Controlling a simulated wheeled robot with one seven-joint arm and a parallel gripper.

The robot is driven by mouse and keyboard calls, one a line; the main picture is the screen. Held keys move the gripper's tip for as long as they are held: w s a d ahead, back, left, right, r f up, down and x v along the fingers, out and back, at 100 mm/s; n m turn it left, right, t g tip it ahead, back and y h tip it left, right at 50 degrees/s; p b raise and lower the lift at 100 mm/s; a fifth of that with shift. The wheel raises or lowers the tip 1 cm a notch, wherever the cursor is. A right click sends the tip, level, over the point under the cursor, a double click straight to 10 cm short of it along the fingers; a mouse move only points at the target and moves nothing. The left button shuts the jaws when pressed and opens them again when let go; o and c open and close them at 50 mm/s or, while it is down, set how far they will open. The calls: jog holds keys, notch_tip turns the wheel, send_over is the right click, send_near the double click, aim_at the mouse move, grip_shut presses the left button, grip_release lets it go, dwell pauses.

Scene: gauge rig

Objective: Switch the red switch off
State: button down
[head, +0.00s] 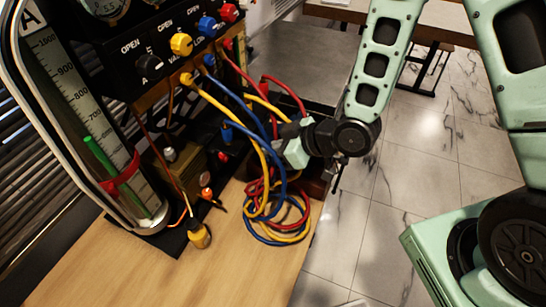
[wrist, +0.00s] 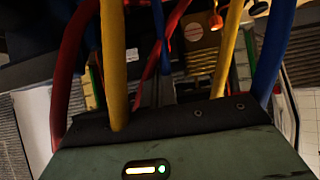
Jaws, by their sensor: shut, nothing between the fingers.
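I cannot clearly make out the red switch. A small red part (head: 222,156) shows low on the rig, behind the hoses in the head view, and I cannot tell if it is the switch. My gripper (head: 291,150) is shut and empty, right of the rig among the hanging hoses. Its fingertips are largely hidden by the hoses. In the wrist view, the yellow hoses (wrist: 114,65), blue hose (wrist: 272,50) and red hose (wrist: 68,75) cross close in front of the camera. A brass block (wrist: 201,52) with a small orange-red part (wrist: 215,20) shows beyond them.
The black panel carries a red knob (head: 229,13), blue knob (head: 208,26), yellow knob (head: 181,44) and black knob (head: 148,65). Coiled hoses (head: 275,225) lie at the wooden table's (head: 130,270) right edge. A glass cylinder (head: 95,120) stands left. The table front is clear.

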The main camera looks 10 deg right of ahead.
aim_at(223, 157)
jog(key=shift+w+a+f+b, duration=0.15)
jog(key=shift+f+b, duration=0.2)
jog(key=shift+b, duration=1)
jog(key=shift+a+f+b, duration=0.15)
jog(key=shift+f+b, duration=0.15)
jog(key=shift+b, duration=1)
jog(key=b+x, duration=0.1)
jog(key=x, duration=1)
jog(key=shift+a, duration=0.15)
jog(key=shift+w, duration=0.1)
